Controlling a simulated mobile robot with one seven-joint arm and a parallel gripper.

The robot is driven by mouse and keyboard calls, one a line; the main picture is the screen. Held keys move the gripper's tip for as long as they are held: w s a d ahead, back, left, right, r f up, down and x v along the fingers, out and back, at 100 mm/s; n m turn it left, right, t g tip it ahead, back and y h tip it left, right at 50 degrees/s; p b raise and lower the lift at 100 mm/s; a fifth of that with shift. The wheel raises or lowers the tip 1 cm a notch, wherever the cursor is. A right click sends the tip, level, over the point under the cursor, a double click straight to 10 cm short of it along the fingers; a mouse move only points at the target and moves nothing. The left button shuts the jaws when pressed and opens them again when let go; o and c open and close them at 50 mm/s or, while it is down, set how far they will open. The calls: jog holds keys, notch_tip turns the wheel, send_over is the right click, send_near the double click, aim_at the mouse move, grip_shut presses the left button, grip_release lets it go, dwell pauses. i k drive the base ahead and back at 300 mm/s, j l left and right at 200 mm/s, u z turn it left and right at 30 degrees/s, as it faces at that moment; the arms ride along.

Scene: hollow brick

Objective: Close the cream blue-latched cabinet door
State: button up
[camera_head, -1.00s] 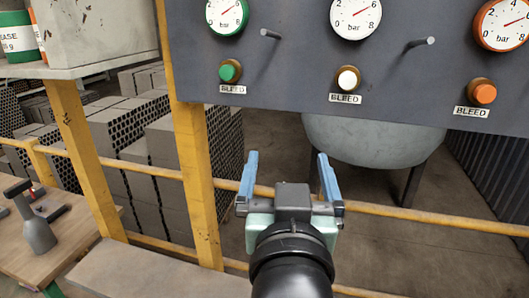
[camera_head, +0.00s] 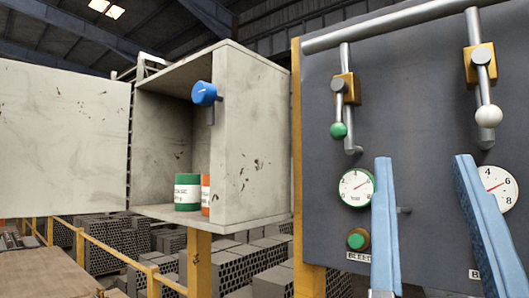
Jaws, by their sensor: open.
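The cream cabinet (camera_head: 250,150) stands left of centre on a yellow post. Its door (camera_head: 62,140) is swung wide open to the left, on hinges along the cabinet's left front edge. The blue latch (camera_head: 205,93) sits on the cabinet's right side near the front opening. My gripper (camera_head: 418,165) is at the lower right, its two blue fingers spread apart with nothing between them. It is in front of the grey panel, well to the right of the door and apart from it.
A green can (camera_head: 187,192) and an orange can (camera_head: 205,195) stand inside the cabinet. The grey panel (camera_head: 420,130) on the right carries levers, gauges and a green button (camera_head: 357,240). A yellow railing (camera_head: 110,258) and stacked bricks lie below; a wooden table (camera_head: 50,272) is at lower left.

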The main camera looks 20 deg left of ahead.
aim_at(64, 134)
jog(key=k+z, duration=0.3)
jog(key=k+l+z, duration=0.1)
jog(key=k+z, duration=0.15)
jog(key=j+z, duration=0.5)
jog(key=k+j+z, duration=0.2)
jog(key=j+z, duration=0.3)
jog(key=k+j, duration=0.25)
jog(key=j, duration=0.2)
jog(key=k+j, duration=0.25)
jog(key=j, duration=0.2)
jog(key=k+j, duration=0.2)
jog(key=j, duration=0.25)
jog(key=k+j, duration=0.25)
jog(key=j, duration=0.25)
jog(key=k+j, duration=0.25)
jog(key=j, duration=0.2)
jog(key=k+j, duration=0.25)
jog(key=j, duration=0.2)
jog(key=k+j, duration=0.2)
jog(key=j, duration=0.25)
jog(key=k+j, duration=0.25)
jog(key=j, duration=0.2)
jog(key=i+j, duration=0.1)
jog(key=j, duration=0.15)
jog(key=i+j, duration=0.15)
jog(key=k+j+u, duration=0.1)
jog(key=u, duration=0.35)
jog(key=i+u, duration=0.1)
jog(key=u, duration=0.3)
